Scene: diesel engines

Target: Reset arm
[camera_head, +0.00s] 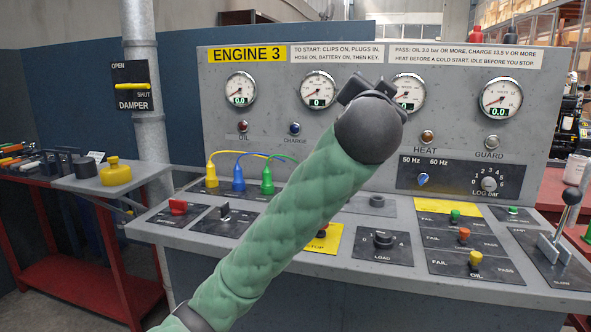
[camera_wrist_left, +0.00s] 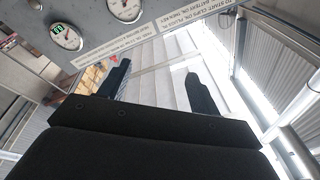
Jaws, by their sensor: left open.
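My left arm, in a green padded sleeve (camera_head: 277,210), rises from the bottom of the head view across the front of the engine console. My left gripper (camera_head: 369,83) is at its upper end, in front of the gauge row, partly hidden behind the dark round wrist. In the left wrist view the gripper (camera_wrist_left: 158,70) has its two black fingers apart, with nothing between them. My right gripper is in neither view.
The grey ENGINE 3 panel (camera_head: 450,122) stands behind the arm. Below it, the sloping desk (camera_head: 345,262) carries switches, knobs and a lever (camera_head: 562,225) at right. Yellow, blue and green plugs (camera_head: 238,180) sit left of the arm. A red-framed bench (camera_head: 100,282) stands at left.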

